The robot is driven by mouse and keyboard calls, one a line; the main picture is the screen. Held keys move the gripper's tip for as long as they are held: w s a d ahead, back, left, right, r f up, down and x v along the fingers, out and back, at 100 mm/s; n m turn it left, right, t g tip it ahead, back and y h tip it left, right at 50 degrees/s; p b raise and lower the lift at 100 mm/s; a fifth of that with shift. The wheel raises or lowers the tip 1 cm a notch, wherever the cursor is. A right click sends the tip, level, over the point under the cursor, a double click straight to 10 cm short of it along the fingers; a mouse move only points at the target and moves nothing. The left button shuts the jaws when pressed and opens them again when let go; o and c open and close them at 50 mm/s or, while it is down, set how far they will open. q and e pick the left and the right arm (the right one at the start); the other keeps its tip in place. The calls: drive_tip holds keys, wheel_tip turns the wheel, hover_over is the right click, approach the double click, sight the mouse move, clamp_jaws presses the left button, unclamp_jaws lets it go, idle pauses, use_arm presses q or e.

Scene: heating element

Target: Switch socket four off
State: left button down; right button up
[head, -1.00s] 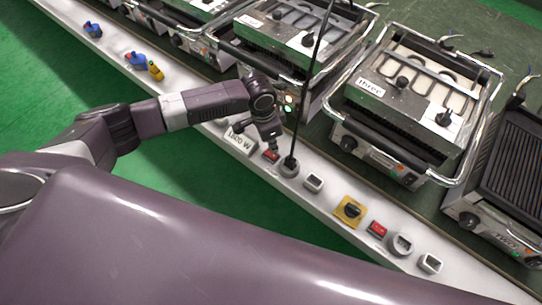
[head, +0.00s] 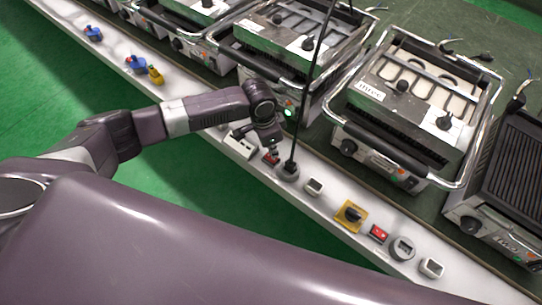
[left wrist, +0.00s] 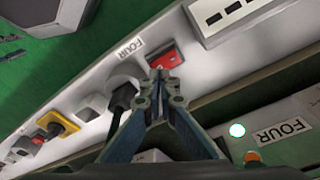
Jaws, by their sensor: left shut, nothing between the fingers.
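A red rocker switch (left wrist: 166,57) sits on the white rail beside a label reading FOUR (left wrist: 130,46). In the head view the switch (head: 269,159) is partly hidden by my left gripper (head: 272,153). In the left wrist view the left gripper (left wrist: 160,76) is shut and empty, with its fingertips at the lower edge of the switch; I cannot tell whether they touch it. A round socket (left wrist: 123,76) with a black plug in it is next to the switch. My right gripper is not in view.
A grill marked FOUR (left wrist: 285,131) shows a lit green lamp (left wrist: 237,130). A white box (head: 241,146) stands on the rail beside the switch. A black cable (head: 308,95) rises from the plug. A yellow rotary switch (head: 350,215) and another red switch (head: 378,233) are farther along.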

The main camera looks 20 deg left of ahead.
use_arm(q)
drive_tip(key=shift+f+b, duration=0.55)
drive_tip(key=shift+f, duration=0.7)
idle(0.9)
wheel_tip(320, 180, up, 7)
drive_tip(key=p, duration=0.8)
drive_tip(key=shift+r, duration=0.1)
drive_tip(key=shift+d, duration=0.1)
idle(0.4)
